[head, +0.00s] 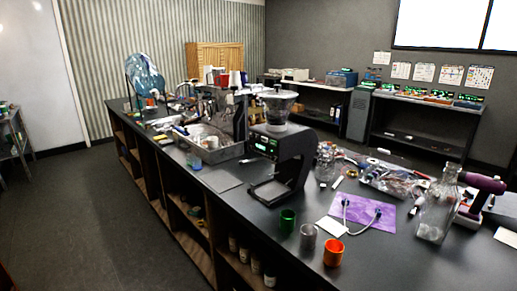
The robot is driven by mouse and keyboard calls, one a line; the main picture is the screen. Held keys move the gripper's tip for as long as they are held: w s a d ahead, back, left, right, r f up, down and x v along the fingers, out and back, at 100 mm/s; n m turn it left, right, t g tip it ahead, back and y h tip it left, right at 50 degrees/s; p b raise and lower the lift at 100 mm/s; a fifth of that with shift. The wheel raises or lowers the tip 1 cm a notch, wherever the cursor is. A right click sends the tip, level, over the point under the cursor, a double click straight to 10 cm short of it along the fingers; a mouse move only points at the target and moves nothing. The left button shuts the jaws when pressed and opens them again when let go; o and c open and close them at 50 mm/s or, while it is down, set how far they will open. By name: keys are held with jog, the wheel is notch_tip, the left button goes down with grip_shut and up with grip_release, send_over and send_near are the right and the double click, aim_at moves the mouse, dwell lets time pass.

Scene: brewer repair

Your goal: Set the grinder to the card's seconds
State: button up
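A black grinder (296,148) stands upright on the long dark counter, with a clear hopper (279,104) on top. A small green-lit display (262,147) is on its front; its digits are too small to read. A white card (331,228) lies flat on the counter to the right of the grinder; no writing on it can be read, and I cannot tell if it is the task's card. My gripper is not in view.
Green (287,222), grey (307,243) and orange (333,252) cups stand near the counter's front edge. A purple mat (362,213) holds a looped hose. A glass bottle (437,208) stands at right. The floor at left is clear.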

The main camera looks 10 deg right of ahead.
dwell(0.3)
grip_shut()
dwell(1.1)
